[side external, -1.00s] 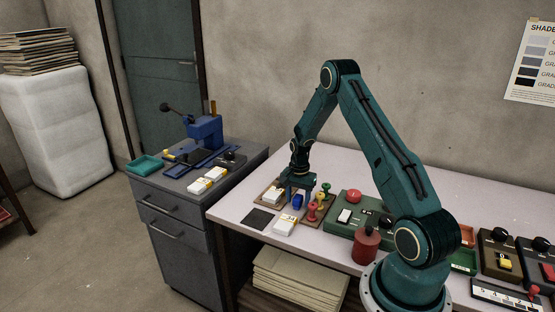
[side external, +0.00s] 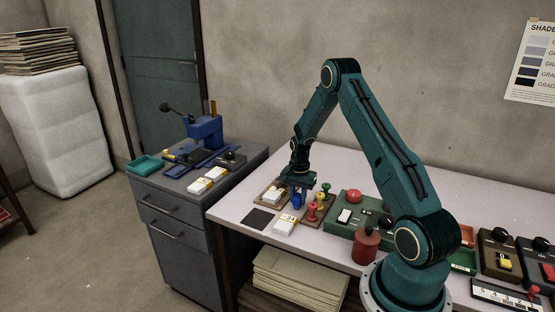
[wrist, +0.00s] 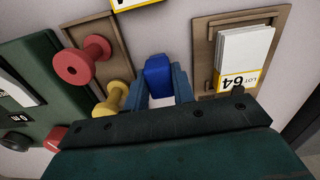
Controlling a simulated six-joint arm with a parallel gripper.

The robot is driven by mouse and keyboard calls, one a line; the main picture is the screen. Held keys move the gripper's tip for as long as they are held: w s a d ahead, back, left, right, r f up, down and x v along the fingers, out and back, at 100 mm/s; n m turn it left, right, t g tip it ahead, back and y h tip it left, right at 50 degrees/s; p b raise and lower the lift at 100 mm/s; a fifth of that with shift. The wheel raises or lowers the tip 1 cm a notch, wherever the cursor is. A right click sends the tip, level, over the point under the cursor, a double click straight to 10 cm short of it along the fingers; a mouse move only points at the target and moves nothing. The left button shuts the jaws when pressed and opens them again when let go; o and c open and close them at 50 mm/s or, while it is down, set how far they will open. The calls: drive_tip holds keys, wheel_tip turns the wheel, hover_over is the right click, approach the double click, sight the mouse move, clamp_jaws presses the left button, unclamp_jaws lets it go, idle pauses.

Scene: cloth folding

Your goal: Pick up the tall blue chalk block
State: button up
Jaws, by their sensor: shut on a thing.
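The blue chalk block (side external: 297,200) is upright between the jaws of my gripper (side external: 299,188) at the table's left part. In the wrist view the blue block (wrist: 158,75) shows between the two fingers of my gripper (wrist: 163,88), which are shut on it. In the side view my gripper comes down from above and hides the block's upper part. Whether its foot touches the table is hard to tell.
Red (wrist: 85,62) and yellow (wrist: 112,100) spools stand on a brown tray (wrist: 76,33) close beside my gripper. On the other side, a brown tray (wrist: 201,55) holds white cards (wrist: 243,60). A green control box (side external: 347,232) stands to the right. A dark square mat (side external: 257,219) lies at the front.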

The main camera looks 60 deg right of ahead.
sight(298, 196)
wheel_tip(298, 196, up, 20)
drive_tip(key=shift+f, duration=0.2)
idle(0.4)
drive_tip(key=o, duration=0.4)
drive_tip(key=c, duration=0.3)
